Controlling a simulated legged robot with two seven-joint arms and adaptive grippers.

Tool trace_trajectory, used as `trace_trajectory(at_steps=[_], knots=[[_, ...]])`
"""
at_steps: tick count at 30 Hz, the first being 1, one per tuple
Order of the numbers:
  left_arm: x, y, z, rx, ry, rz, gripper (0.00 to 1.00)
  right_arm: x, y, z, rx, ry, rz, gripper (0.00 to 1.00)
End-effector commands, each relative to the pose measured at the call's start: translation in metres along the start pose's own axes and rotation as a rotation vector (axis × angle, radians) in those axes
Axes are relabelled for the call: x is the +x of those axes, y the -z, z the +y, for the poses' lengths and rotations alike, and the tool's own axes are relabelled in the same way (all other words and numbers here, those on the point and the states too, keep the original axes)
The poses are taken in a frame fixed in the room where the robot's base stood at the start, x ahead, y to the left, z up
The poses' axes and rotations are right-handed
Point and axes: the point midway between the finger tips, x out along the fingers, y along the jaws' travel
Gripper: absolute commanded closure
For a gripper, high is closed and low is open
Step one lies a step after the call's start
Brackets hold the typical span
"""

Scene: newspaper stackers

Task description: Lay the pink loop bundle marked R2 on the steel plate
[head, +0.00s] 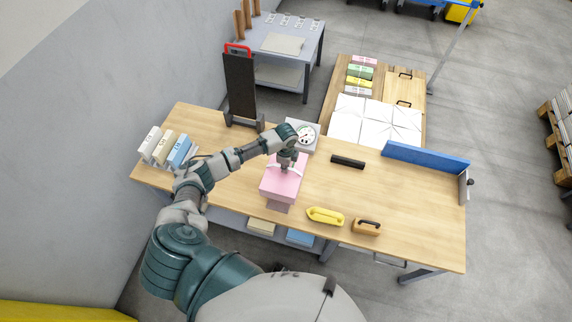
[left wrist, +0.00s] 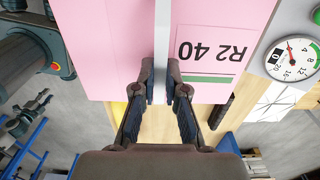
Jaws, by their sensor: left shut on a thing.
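The pink bundle (head: 281,184) is at the middle of the wooden table, in front of a dial scale. I cannot tell whether the bundle is lifted or resting. The bundle hides what is under it, and I cannot pick out the steel plate for certain. My right gripper is not in view.
The dial scale (head: 311,128) stands just behind the bundle. White, cream and blue bundles (head: 165,147) stand at the left. A black bar (head: 348,162), yellow handled tool (head: 325,216) and wooden block (head: 366,227) lie to the right. A blue fence (head: 425,157) edges the right back.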

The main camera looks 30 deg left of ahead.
Motion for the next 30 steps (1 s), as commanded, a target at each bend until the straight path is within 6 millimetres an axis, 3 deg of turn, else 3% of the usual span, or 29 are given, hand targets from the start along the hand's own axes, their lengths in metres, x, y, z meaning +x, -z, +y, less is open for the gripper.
trace_trajectory(at_steps=[15,30], knots=[[0.051,0.002,-0.002,0.000,0.004,0.002,1.00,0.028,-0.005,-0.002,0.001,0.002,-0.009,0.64],[0.062,0.002,-0.002,0.001,0.005,0.002,1.00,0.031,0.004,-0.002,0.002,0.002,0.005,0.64]])
